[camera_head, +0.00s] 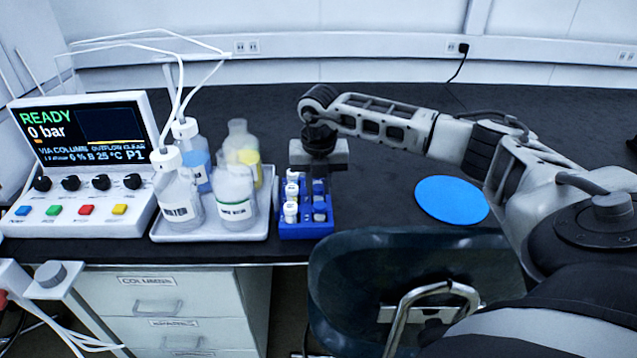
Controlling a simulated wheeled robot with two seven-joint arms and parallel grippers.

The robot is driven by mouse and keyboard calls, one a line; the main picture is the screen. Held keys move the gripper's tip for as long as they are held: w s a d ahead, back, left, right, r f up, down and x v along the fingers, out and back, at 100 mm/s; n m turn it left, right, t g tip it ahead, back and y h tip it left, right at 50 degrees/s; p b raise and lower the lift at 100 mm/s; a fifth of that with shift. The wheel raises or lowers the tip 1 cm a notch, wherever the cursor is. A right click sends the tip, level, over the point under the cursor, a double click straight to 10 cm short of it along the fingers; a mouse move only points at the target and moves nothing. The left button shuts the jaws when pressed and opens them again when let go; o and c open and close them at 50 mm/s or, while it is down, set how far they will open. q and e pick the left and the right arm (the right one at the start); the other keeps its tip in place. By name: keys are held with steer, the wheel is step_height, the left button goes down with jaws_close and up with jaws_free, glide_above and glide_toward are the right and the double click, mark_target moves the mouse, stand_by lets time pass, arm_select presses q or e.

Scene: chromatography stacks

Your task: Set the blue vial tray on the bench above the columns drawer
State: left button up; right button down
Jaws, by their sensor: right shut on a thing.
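The blue vial tray (306,229) holds several white-capped and blue-capped vials. It is upright at the bench's front edge, just right of the white bottle tray. My right gripper (319,178) reaches down from above and is shut on the blue vial tray at its back right part; its fingertips are partly hidden among the vials. I cannot tell whether the tray touches the bench. The columns drawer (187,281) is the top labelled drawer below the bench, left of the blue tray, and is shut. My left gripper is not in view.
A white tray (212,236) with several bottles stands on the black bench (380,210) above the right part of the drawers. A control unit (85,150) stands left of it. A blue disc (452,199) lies right. A dark chair (345,290) stands in front.

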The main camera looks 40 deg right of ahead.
steer(key=c, duration=1.6)
jaws_free()
steer(key=shift+f, duration=0.2)
steer(key=o, duration=0.4)
step_height(320, 180, up, 12)
steer(key=s, duration=0.1)
steer(key=shift+a+r, duration=0.2)
steer(key=shift+a, duration=0.25)
steer(key=shift+s, duration=0.1)
